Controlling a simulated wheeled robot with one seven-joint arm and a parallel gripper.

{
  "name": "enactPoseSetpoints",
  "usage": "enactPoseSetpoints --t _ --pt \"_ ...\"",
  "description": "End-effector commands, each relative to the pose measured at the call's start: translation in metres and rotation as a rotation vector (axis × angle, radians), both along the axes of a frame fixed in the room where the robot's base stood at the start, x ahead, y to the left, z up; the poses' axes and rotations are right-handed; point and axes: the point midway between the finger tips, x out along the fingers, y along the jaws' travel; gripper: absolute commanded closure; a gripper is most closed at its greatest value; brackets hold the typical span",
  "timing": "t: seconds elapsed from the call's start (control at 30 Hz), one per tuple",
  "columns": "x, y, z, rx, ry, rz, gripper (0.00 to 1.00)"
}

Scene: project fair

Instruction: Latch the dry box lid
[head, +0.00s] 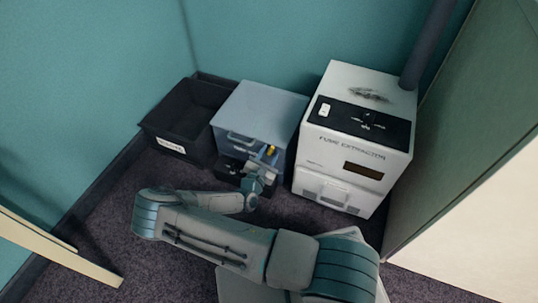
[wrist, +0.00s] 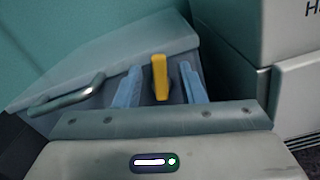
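The dry box (head: 262,104) is a blue-grey box on the floor, with its lid looking closed and a handle on its front. In the wrist view the dry box (wrist: 110,62) shows its metal handle (wrist: 68,96) at the left. A yellow latch (head: 271,150) is on its front; in the wrist view the latch (wrist: 160,77) stands upright between my fingers. My gripper (head: 267,160) is at the front of the box. In the wrist view my gripper (wrist: 160,84) is open, with a blue finger on each side of the latch and gaps between.
A black open bin (head: 185,112) with a white label stands left of the dry box. A white fume extractor (head: 340,172) stands close on the right. A teal wall (head: 90,70) is behind them.

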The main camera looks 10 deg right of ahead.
Motion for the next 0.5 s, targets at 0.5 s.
enactPoseSetpoints --t 0.5 --pt "0.0 0.001 0.0035 -0.035 0.03 0.0 1.0"
